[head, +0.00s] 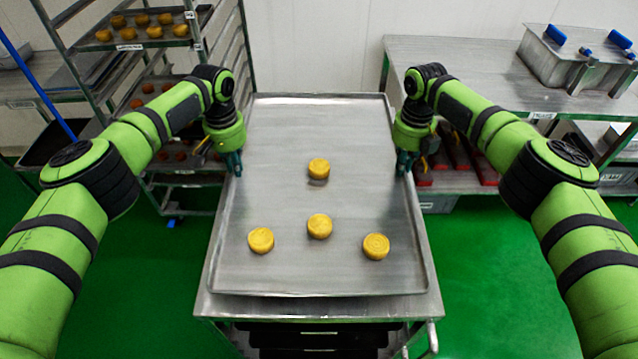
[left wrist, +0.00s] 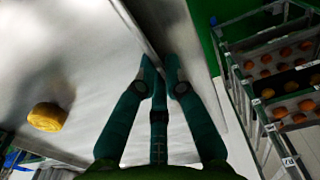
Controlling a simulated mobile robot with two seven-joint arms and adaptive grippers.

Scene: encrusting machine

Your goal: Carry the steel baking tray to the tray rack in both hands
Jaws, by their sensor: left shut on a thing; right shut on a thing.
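The steel baking tray (head: 280,200) lies over a steel cart in the middle of the head view, with several yellow round pastries on it, one of them (head: 318,226) near its centre. My left gripper (head: 234,168) is shut on the tray's left rim. In the left wrist view its fingers (left wrist: 160,72) close around the thin rim, with a pastry (left wrist: 47,117) to the left. My right gripper (head: 404,166) is shut on the tray's right rim. The tray rack (head: 247,48) stands at the back left, holding trays of pastries; it also shows in the left wrist view (left wrist: 238,80).
The steel cart (head: 320,308) is under the tray, with dark shelves below. A steel table (head: 470,62) with a metal box (head: 570,62) and blue-handled items stands at the back right. Green floor (head: 500,270) is open on both sides of the cart.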

